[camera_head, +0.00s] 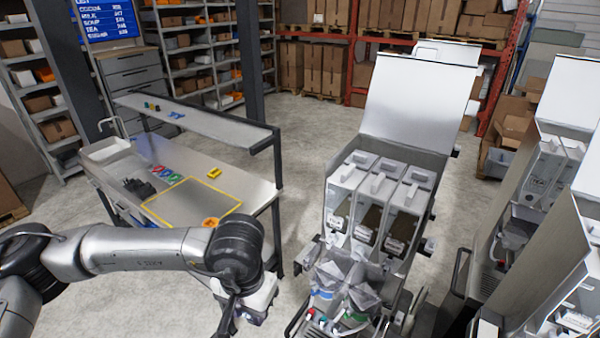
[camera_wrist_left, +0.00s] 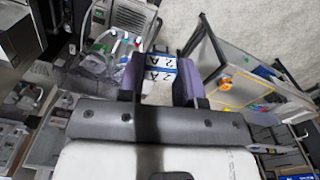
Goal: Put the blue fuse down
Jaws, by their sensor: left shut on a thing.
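My left gripper (camera_wrist_left: 159,82) is shut on the blue fuse (camera_wrist_left: 160,66) in the left wrist view. The fuse is a white block with blue bands and "2 A" printed on it, and the two dark purple-grey fingers press on its sides. In the head view my left arm comes in from the lower left and its wrist hangs in front of the workbench's near right corner; the fuse cannot be made out there. My right gripper is not in view.
The workbench (camera_head: 240,180) has a yellow-outlined area (camera_head: 178,218), with an orange round item (camera_head: 211,222) near its front edge. Coloured rings, a yellow piece (camera_head: 214,173) and a dark item (camera_head: 138,187) lie nearby.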

